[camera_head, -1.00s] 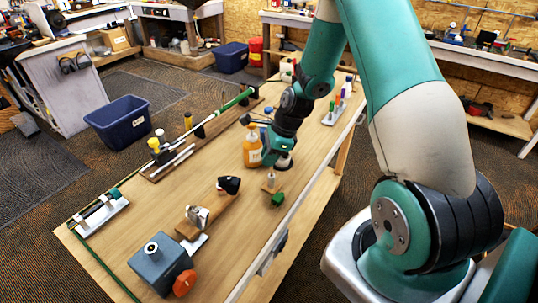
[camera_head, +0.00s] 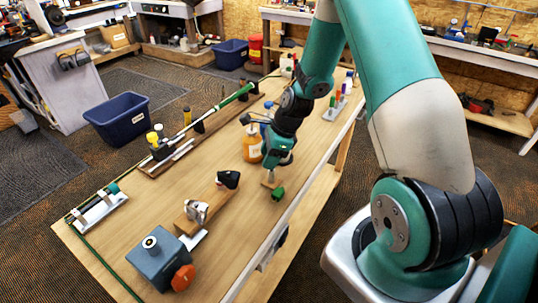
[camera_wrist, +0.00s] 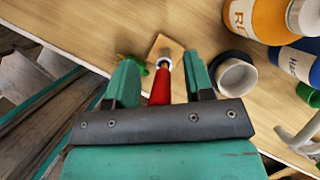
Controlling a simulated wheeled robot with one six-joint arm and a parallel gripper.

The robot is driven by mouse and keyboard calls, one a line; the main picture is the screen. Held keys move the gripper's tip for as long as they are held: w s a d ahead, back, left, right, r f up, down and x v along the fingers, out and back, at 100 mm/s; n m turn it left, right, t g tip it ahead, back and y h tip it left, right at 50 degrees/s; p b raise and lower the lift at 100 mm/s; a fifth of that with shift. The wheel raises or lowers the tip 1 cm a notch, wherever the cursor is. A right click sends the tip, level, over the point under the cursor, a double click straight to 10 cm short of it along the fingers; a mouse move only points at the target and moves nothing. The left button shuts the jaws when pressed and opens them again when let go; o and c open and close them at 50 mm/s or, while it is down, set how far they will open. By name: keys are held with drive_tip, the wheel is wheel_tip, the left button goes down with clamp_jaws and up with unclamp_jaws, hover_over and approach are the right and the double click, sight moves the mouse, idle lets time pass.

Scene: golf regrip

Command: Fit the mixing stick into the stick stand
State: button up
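The mixing stick has a red handle (camera_wrist: 158,88) and a pale metal collar; in the wrist view it lies between my fingers. The stick stand is a small square wooden base (camera_wrist: 162,42), seen beyond the collar; it also shows in the head view (camera_head: 268,182). The collar end overlaps the base, but I cannot tell if it is seated in it. My gripper (camera_wrist: 160,78) has a gap on both sides of the handle, so it looks open around the stick. In the head view my gripper (camera_head: 272,168) is low, just above the stand, and hides the stick.
A white cup (camera_wrist: 236,75) is close right of my gripper in the wrist view. Beside it are an orange bottle (camera_head: 253,148) and a blue bottle (camera_wrist: 295,62). A green object (camera_head: 278,194) lies by the stand near the table edge. A wooden block with a clamp (camera_head: 205,205) is left.

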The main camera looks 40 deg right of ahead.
drive_tip(key=shift+r, duration=0.1)
drive_tip(key=b+v, duration=0.3)
drive_tip(key=v, duration=1.4)
drive_tip(key=shift+r, duration=0.1)
drive_tip(key=s+a+r+n+g+b, duration=0.1)
drive_tip(key=s+a+n, duration=0.2)
drive_tip(key=a+n, duration=0.55)
drive_tip(key=s+a+r+n+b, duration=0.15)
drive_tip(key=s+a+n, duration=0.25)
drive_tip(key=a+n, duration=0.5)
drive_tip(key=s+a+n+g+b, duration=0.1)
drive_tip(key=s+a+n, duration=0.9)
drive_tip(key=s+n, duration=0.2)
drive_tip(key=shift+f+n, duration=0.2)
drive_tip(key=shift+n, duration=0.75)
